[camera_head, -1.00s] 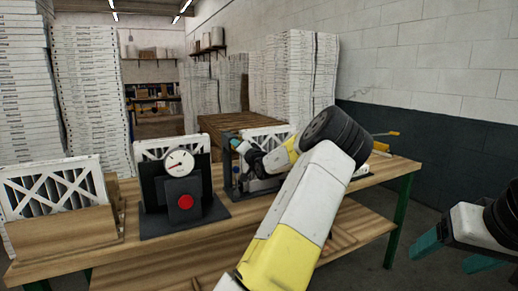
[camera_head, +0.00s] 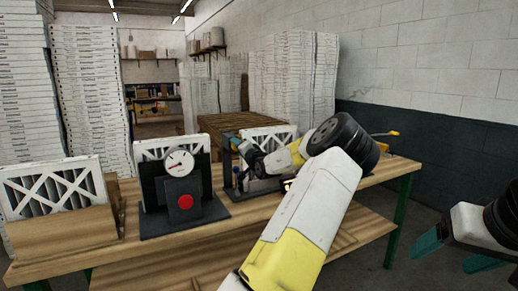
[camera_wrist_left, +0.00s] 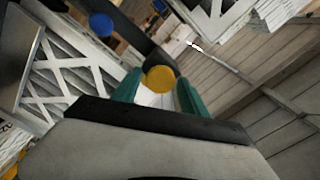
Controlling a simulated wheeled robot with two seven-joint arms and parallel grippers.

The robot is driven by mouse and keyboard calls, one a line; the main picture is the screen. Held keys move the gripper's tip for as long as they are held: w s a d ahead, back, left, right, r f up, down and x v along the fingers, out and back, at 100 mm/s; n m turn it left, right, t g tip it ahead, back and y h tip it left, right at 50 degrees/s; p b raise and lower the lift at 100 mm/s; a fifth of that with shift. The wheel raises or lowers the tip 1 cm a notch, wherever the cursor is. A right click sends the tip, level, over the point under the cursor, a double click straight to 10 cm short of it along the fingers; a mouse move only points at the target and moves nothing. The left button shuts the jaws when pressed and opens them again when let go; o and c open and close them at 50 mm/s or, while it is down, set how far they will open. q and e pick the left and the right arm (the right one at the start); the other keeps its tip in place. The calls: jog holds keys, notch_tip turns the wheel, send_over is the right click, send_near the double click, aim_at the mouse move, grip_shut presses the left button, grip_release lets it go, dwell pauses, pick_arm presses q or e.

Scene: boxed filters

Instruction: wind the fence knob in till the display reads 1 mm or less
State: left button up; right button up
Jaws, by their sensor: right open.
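My left gripper (camera_head: 240,147) is at the dark fixture on the bench, small and partly hidden by my own arm in the head view. In the left wrist view its teal fingertips (camera_wrist_left: 160,86) stand on either side of a round yellow knob (camera_wrist_left: 160,79). Whether they press on it is unclear. A small dark display (camera_head: 287,185) with a reddish readout shows beside my forearm, too small to read. My right gripper (camera_head: 455,256) is open and empty at the right edge, off the bench.
A dial gauge (camera_head: 180,163) and a red button (camera_head: 185,202) are on a dark stand in the bench's middle. A framed filter (camera_head: 56,188) sits in a wooden holder at the left. A blue knob (camera_wrist_left: 101,25) shows in the wrist view. Filter stacks stand behind.

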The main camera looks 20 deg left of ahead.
pick_arm(q)
jog(key=shift+o, duration=0.5)
jog(key=v, duration=0.7)
jog(key=shift+s+d, duration=0.25)
jog(key=shift+s, duration=0.05)
